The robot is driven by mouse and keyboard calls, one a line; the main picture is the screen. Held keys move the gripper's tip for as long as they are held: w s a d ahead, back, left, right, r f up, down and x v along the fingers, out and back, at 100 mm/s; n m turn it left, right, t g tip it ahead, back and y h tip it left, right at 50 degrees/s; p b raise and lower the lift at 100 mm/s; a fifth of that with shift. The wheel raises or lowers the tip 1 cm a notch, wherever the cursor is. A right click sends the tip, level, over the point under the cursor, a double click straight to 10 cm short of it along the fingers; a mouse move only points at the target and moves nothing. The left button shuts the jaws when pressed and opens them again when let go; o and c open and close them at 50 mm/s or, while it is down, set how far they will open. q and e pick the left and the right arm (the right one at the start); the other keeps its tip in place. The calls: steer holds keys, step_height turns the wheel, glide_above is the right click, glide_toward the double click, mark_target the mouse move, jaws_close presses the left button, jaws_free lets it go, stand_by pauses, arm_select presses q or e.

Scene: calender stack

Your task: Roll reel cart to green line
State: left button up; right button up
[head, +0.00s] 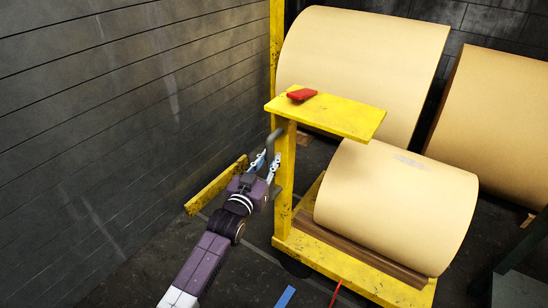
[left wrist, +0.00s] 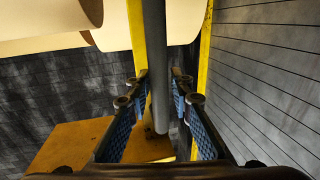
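The yellow reel cart (head: 285,185) carries a large tan paper reel (head: 395,205) on its low deck. A red piece (head: 302,94) lies on the cart's flat yellow top plate (head: 345,114). A grey vertical handle bar (head: 273,145) stands at the left side of the cart's post. My left gripper (head: 266,163) is at this bar. In the left wrist view the bar (left wrist: 156,65) passes between its two blue-padded fingers, with gaps visible on both sides. The fingers are open around it. My right gripper is not in view. No green line shows.
Larger tan reels (head: 365,60) stand behind the cart. A dark plank wall (head: 130,110) runs along the left, with a low yellow rail (head: 217,185) near it.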

arm_select(q)
steer(key=shift+o, duration=1.2)
steer(key=shift+s+r, duration=0.2)
steer(key=shift+r, duration=0.05)
steer(key=shift+d, duration=0.3)
steer(key=v, duration=1.2)
steer(key=shift+a+f, duration=0.15)
